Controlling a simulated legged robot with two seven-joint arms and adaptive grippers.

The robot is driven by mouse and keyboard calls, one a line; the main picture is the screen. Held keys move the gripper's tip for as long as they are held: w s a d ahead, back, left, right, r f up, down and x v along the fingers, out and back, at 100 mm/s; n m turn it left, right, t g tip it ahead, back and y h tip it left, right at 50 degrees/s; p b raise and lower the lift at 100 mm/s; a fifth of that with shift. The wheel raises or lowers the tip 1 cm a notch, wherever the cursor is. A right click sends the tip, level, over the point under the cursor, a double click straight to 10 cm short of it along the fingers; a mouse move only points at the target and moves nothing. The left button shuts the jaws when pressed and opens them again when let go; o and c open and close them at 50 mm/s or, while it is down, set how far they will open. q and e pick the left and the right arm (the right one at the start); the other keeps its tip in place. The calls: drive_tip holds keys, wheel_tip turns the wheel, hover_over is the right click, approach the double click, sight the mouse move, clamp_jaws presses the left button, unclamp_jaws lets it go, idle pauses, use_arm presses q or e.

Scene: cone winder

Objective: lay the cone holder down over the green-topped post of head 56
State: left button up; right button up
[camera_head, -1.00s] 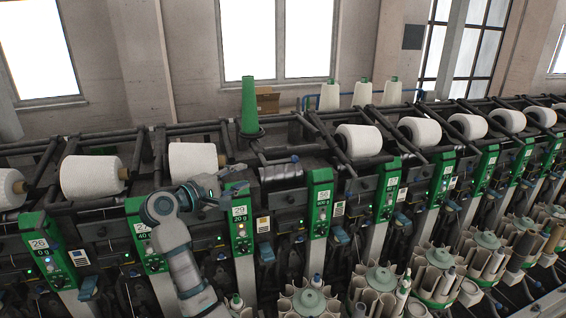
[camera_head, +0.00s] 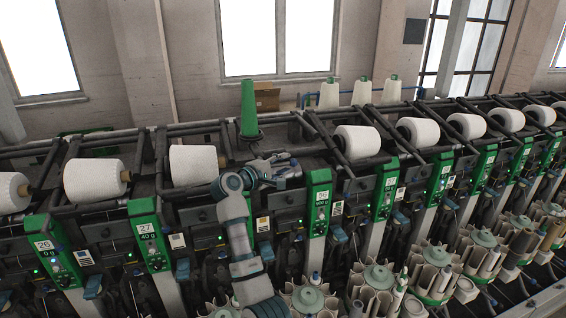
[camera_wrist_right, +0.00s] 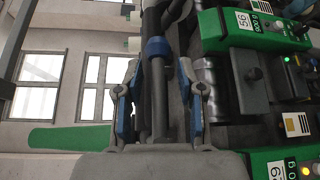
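The green-topped post (camera_head: 320,200) of head 56 stands right of my right gripper in the head view. It also shows at the upper right of the right wrist view (camera_wrist_right: 225,30). My right gripper (camera_head: 287,168) is over the machine's front rail, left of that post. In the right wrist view my right gripper (camera_wrist_right: 158,112) has its two blue-padded fingers apart. A dark bar with a blue collar, seemingly the cone holder (camera_wrist_right: 157,80), lies between them with gaps showing. My left gripper is not in view.
A green cone (camera_head: 248,108) stands upright behind my right arm. White yarn cones (camera_head: 358,142) lie in neighbouring holders on both sides. Bobbin magazines (camera_head: 308,298) line the lower front. A wall with bright windows is behind.

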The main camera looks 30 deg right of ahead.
drive_tip(key=shift+d, duration=0.15)
clamp_jaws()
drive_tip(key=shift+w+a, duration=0.15)
drive_tip(key=shift+a, duration=0.05)
drive_tip(key=shift+d+f, duration=0.1)
drive_tip(key=shift+d, duration=0.05)
